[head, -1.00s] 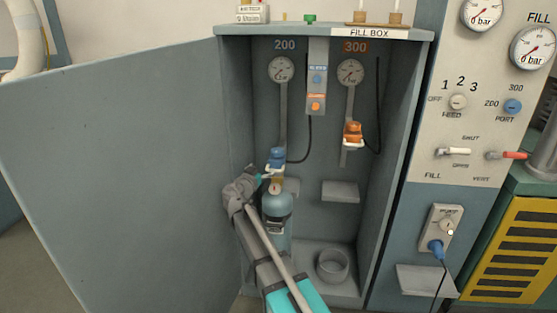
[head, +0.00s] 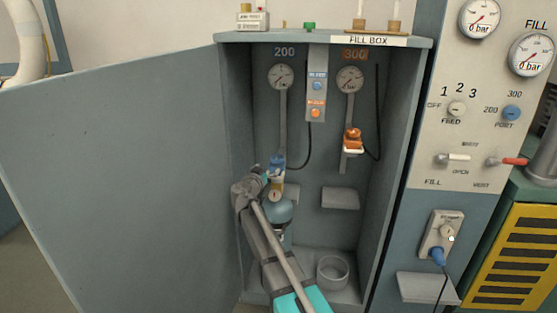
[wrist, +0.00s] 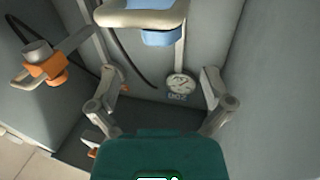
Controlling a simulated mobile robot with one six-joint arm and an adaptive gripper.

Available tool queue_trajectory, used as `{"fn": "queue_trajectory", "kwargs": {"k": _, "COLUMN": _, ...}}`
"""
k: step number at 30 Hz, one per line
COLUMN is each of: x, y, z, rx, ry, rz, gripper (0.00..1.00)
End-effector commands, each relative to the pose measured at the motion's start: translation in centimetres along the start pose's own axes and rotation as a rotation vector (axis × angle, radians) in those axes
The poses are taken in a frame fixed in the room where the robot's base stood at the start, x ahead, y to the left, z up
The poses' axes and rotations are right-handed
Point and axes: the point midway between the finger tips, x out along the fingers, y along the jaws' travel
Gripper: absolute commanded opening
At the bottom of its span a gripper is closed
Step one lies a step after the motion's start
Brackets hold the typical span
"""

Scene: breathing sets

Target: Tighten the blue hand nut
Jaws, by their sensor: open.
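The blue hand nut (head: 277,164) sits under the 200 gauge (head: 281,77) in the fill box, at the top of the blue cylinder (head: 278,211). My arm hides much of the cylinder in the head view. My gripper (head: 265,181) is at the nut's lower left there. In the wrist view a blue part, apparently the nut (wrist: 158,37), is at the top edge with a pale curved bar across it. My gripper (wrist: 161,80) has its two fingers spread wide, with nothing held between them. Whether a finger touches the nut is unclear.
The orange nut (head: 352,137) hangs under the 300 gauge on the right. Small shelves (head: 340,198) and a round cup (head: 333,270) are inside the box. The open door (head: 120,170) stands to the left. Black hoses hang near both stations.

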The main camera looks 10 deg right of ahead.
Motion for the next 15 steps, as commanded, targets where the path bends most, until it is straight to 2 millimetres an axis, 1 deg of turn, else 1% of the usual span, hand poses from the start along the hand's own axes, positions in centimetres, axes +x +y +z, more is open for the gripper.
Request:
{"fn": "queue_trajectory", "kwargs": {"k": 1, "x": 1.0, "y": -0.1, "z": 0.0, "rx": 0.000, "ry": 0.000, "rz": 0.001, "gripper": 1.00}}
{"fn": "queue_trajectory", "kwargs": {"k": 6, "x": 3.7, "y": -0.1, "z": 0.0, "rx": 0.000, "ry": 0.000, "rz": 0.001, "gripper": 1.00}}
{"fn": "queue_trajectory", "kwargs": {"k": 12, "x": 6.5, "y": -0.1, "z": 0.0, "rx": 0.000, "ry": 0.000, "rz": 0.000, "gripper": 1.00}}
{"fn": "queue_trajectory", "kwargs": {"k": 15, "x": 7.6, "y": -0.1, "z": 0.0, "rx": 0.000, "ry": 0.000, "rz": 0.000, "gripper": 1.00}}
